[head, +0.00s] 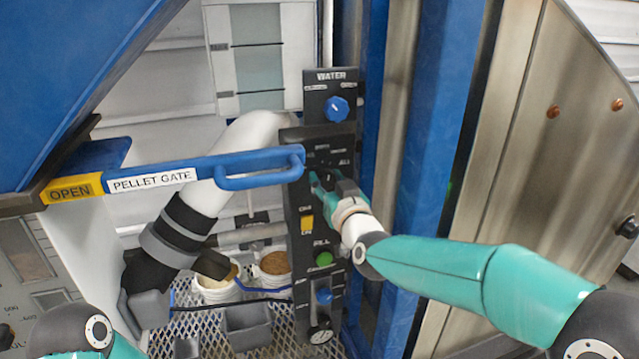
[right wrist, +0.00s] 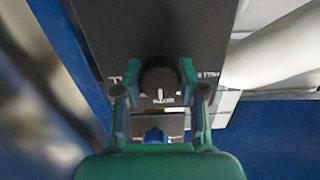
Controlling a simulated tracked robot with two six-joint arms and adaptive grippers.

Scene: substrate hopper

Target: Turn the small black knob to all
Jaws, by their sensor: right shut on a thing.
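The small black knob (right wrist: 158,78) sits on a black control panel (head: 294,200). In the right wrist view its white pointer mark points down in the picture, toward a small label. Other small labels lie to its left and right; I cannot read them surely. My right gripper (head: 326,180) is at the panel, below the blue WATER knob. In the right wrist view its two teal fingers (right wrist: 160,76) are on either side of the black knob, shut on it. In the head view the fingers largely hide the knob. My left gripper is out of view.
The blue pellet gate handle (head: 258,168) reaches close to the gripper. A blue post (head: 412,150) stands to the right.

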